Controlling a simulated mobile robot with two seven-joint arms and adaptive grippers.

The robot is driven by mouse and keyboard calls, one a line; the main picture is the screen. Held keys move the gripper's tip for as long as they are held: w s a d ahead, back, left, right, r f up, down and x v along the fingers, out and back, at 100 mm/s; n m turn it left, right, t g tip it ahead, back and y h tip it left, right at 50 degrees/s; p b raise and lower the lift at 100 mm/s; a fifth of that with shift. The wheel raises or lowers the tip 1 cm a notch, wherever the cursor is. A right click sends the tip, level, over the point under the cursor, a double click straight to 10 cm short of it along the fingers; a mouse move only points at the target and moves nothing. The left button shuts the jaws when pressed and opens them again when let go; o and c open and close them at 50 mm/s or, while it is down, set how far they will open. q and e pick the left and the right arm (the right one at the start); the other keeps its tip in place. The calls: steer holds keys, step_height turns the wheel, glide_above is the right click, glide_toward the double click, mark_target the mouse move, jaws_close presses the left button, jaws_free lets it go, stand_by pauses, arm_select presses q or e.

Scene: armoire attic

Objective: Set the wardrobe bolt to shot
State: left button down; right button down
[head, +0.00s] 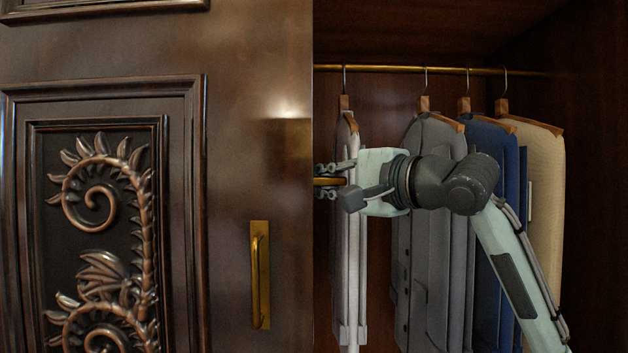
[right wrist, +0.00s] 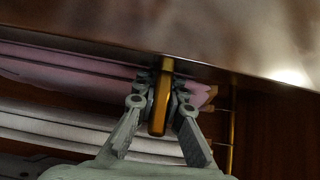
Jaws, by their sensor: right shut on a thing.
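The wardrobe bolt appears as a short brass bar (head: 328,181) at the right edge of the dark wooden door. In the right wrist view the bar (right wrist: 159,112) extends from the door edge and lies between the fingers. My right gripper (head: 330,180) is shut on this bar, with its arm coming from the lower right in front of the clothes. In the right wrist view the fingers (right wrist: 160,97) press on both sides of it. How far the bolt is thrown cannot be told. My left gripper is in neither view.
The carved wardrobe door (head: 230,180) fills the left half, with a vertical brass pull handle (head: 260,275). The right side is the open interior, with a brass rail (head: 385,69) and several hung garments, such as a grey jacket (head: 430,260), close behind my arm.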

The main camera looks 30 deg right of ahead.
steer(key=shift+d+r+t, duration=0.15)
steer(key=shift+r+t, duration=0.15)
steer(key=shift+r, duration=0.1)
steer(key=c, duration=1.7)
jaws_free()
steer(key=shift+c, duration=0.2)
steer(key=shift+o, duration=0.9)
steer(key=shift+f, duration=0.15)
steer(key=v, duration=1.2)
steer(key=shift+s, duration=0.1)
